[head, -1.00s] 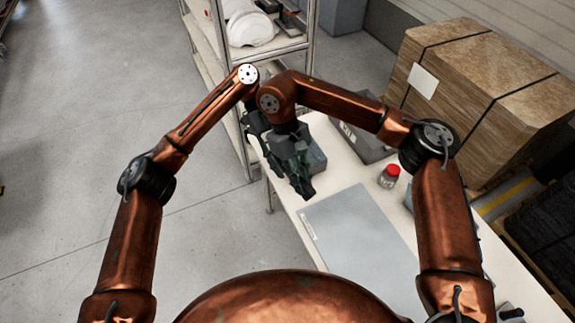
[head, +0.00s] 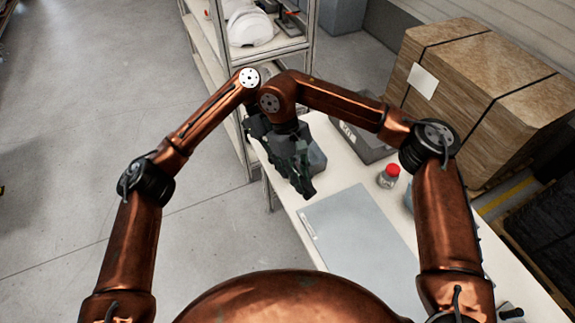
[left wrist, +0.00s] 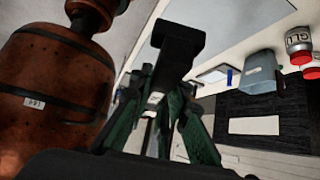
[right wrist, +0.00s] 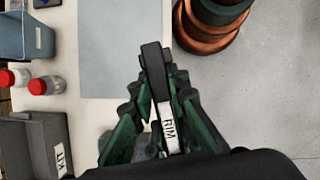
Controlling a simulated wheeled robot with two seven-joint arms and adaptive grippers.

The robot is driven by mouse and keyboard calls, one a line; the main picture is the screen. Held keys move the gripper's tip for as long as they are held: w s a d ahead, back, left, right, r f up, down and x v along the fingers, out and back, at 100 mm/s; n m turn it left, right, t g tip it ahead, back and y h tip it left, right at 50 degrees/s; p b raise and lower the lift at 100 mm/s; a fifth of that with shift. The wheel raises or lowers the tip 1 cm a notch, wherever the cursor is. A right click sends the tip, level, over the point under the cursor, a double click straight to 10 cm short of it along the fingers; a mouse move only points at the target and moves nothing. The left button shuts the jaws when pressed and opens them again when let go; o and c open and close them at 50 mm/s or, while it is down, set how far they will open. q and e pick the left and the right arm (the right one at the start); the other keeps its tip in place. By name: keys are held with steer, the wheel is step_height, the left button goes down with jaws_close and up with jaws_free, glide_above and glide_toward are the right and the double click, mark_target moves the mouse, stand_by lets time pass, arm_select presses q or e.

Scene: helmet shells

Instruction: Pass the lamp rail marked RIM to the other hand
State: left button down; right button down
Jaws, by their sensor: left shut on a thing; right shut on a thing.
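The lamp rail is a dark, narrow bar with a white label reading RIM (right wrist: 168,125). In the right wrist view it stands between the green-sided fingers of my right gripper (right wrist: 155,95), which is shut on it. In the left wrist view the dark bar (left wrist: 180,40) rises from between the fingers of my left gripper (left wrist: 165,108), with a pale label low on it. My left gripper is shut on it too. In the head view my right gripper (head: 298,175) and left gripper (head: 262,135) are close together, and the rail is hard to separate from their dark fingers.
Below and right is a white table with a grey mat (head: 358,235), a red-capped jar (head: 388,175) and a grey box (head: 362,142). A shelf with white helmet shells (head: 250,27) stands behind. A strapped carton (head: 480,95) is at right. Floor at left is clear.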

arm_select(q)
steer(key=shift+w, duration=0.1)
arm_select(e)
steer(key=c, duration=1.8)
jaws_free()
steer(key=shift+a, duration=0.1)
steer(key=v, duration=1.2)
